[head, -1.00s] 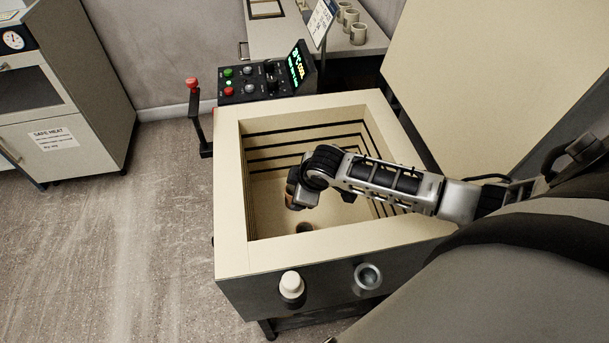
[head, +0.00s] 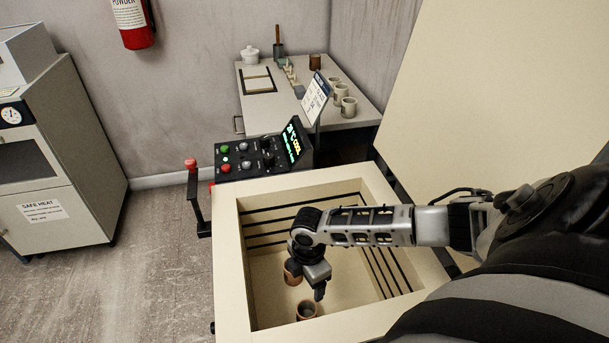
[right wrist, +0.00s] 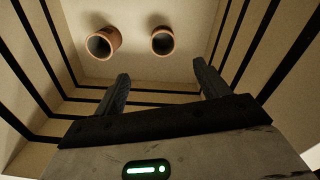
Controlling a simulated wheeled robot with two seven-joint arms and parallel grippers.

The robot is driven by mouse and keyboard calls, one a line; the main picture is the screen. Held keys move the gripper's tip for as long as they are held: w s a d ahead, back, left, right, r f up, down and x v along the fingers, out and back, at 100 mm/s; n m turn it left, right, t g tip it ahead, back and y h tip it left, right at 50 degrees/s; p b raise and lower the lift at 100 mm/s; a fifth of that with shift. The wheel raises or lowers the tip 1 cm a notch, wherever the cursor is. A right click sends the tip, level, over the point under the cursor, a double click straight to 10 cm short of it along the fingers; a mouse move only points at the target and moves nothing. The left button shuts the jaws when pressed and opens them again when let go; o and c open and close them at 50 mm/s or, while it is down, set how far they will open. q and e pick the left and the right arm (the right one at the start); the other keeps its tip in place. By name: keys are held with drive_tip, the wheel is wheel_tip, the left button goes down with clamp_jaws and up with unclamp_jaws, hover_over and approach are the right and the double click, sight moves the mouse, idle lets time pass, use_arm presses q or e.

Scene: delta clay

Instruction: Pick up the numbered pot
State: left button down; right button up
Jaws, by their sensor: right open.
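Two small terracotta-coloured pots stand on the floor of the open cream kiln (head: 232,300). In the head view, the far pot (head: 292,273) is partly hidden behind my right gripper, and the near pot (head: 307,311) shows its open top. In the right wrist view, the left pot (right wrist: 103,42) and the right pot (right wrist: 162,41) lie beyond the fingertips. I see no number on either pot. My right gripper (head: 308,284) is inside the kiln, empty; the wrist view shows its fingers (right wrist: 162,82) spread apart, touching neither pot. My left gripper is not in view.
Dark-lined kiln walls surround my right gripper closely. The raised lid (head: 470,110) stands at the right. A control box (head: 250,155) and a red-knobbed lever (head: 193,190) are at the kiln's far left. A table (head: 245,105) with cups stands behind.

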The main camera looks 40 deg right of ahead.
drive_tip(key=b, duration=0.5)
approach(306, 309)
drive_tip(key=s+a, duration=0.1)
drive_tip(key=s, duration=0.1)
drive_tip(key=shift+w+b, duration=0.2)
drive_tip(key=shift+b, duration=0.2)
drive_tip(key=f+b, duration=0.5)
drive_tip(key=shift+a+f, duration=0.1)
drive_tip(key=shift+a, duration=0.1)
drive_tip(key=shift+f, duration=0.1)
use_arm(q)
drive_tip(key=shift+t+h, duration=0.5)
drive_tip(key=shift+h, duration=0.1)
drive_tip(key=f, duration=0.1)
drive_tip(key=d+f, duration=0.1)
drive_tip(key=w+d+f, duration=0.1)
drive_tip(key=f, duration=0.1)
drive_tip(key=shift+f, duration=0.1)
use_arm(e)
drive_tip(key=c, duration=1.1)
